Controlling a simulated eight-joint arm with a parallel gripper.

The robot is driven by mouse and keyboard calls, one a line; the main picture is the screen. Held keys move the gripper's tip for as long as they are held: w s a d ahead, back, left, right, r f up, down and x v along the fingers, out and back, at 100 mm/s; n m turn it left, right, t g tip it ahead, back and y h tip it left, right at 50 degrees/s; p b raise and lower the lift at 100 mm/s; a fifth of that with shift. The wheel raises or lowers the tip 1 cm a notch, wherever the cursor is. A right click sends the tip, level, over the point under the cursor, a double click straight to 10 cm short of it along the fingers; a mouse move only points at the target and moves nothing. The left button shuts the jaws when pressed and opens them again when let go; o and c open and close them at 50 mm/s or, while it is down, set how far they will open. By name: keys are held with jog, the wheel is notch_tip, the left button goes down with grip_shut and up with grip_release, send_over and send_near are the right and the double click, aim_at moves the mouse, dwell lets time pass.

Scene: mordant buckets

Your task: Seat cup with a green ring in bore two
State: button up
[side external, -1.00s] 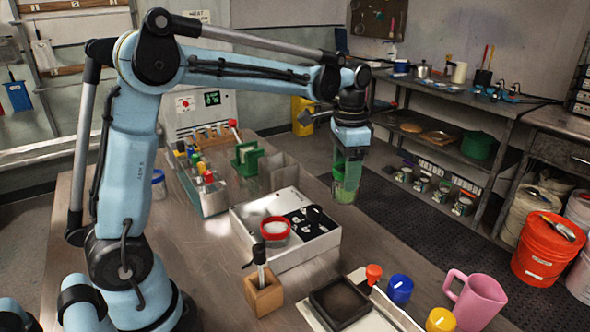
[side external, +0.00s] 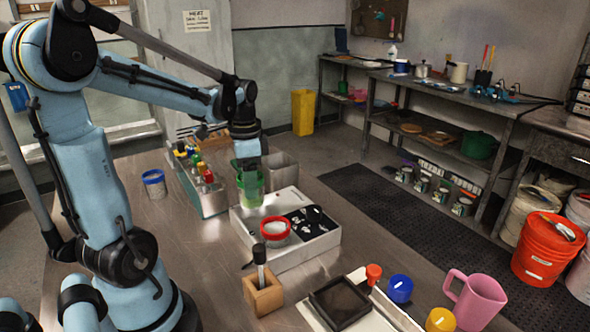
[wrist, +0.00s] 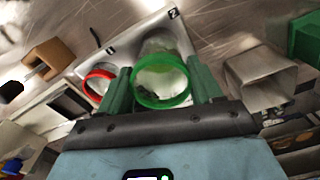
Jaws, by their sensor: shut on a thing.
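My gripper (side external: 249,176) is shut on the clear cup with a green ring (side external: 252,198). In the wrist view the green ring (wrist: 161,83) sits between the two green fingers, and the cup's clear body extends beyond it. The cup looks upright at the back left part of the white block (side external: 310,245); I cannot tell whether its base is in a bore or just above. A cup with a red ring (side external: 275,231) sits in the block, in front of the held cup. A label reading 2 (wrist: 172,13) shows on the block near the green-ringed cup. The bore below is hidden.
A rack of coloured-cap bottles (side external: 205,190) stands behind left, and an open grey bin (wrist: 260,78) stands close beside the held cup. A wooden holder (side external: 263,295) with a dark-handled tool is in front. A blue-ringed jar (side external: 154,184) stands left.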

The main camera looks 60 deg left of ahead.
jog(key=shift+f, duration=2.9)
jog(key=shift+f, duration=0.1)
jog(key=o, duration=1.2)
notch_tip(320, 180, up, 12)
jog(key=shift+w+d+f+n+t, duration=0.45)
jog(key=shift+d+t, duration=0.75)
jog(key=shift+d, duration=1.75)
jog(key=shift+w+d+f+n+t, duration=0.15)
jog(key=shift+d+f+n+t, duration=0.85)
jog(key=shift+d, duration=1.95)
jog(key=shift+w+d+f+n+t, duration=0.35)
jog(key=shift+d+t, duration=1.05)
jog(key=shift+d, duration=1.55)
